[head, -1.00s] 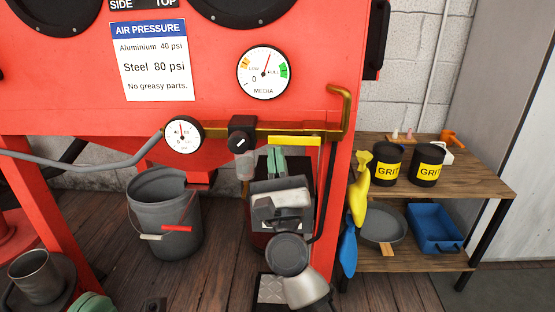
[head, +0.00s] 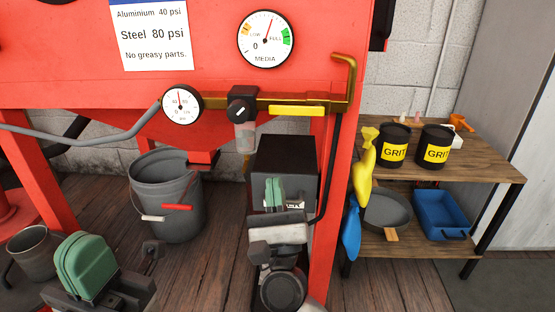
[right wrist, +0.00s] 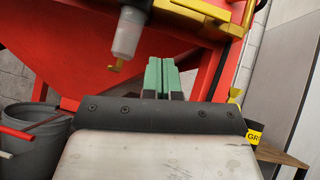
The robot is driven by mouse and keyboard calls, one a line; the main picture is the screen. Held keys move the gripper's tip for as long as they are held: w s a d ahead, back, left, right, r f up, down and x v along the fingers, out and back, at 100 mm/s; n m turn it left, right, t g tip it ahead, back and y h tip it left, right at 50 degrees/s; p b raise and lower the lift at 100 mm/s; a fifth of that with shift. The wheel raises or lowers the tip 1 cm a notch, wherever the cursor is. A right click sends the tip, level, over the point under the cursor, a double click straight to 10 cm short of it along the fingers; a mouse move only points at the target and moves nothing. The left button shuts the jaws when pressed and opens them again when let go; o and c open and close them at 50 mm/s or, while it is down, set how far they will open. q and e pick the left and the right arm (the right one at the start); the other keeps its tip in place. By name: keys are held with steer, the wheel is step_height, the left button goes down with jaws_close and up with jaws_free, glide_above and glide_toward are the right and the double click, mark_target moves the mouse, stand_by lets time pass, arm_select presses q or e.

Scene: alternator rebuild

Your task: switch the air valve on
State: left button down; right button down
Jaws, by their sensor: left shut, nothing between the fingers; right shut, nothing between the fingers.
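The air valve's yellow handle (head: 297,110) lies level along the brass pipe (head: 335,104) on the front of the red cabinet. It is right of the black regulator knob (head: 240,107). My right gripper (head: 274,192) is below the handle and apart from it, in front of a black box. Its green fingers are shut with nothing between them. They also show in the right wrist view (right wrist: 161,78), pointing up toward the red cabinet. My left gripper (head: 86,266) is shut and empty at the lower left, far from the valve.
A pressure gauge (head: 182,104) sits at the pipe's left end, and a media gauge (head: 266,39) is above. A grey bucket (head: 165,205) stands below left. A wooden shelf (head: 490,168) with grit cans (head: 395,146) stands right, beside a yellow glove (head: 362,165).

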steer(key=shift+a+v, duration=0.2)
steer(key=shift+v, duration=1.2)
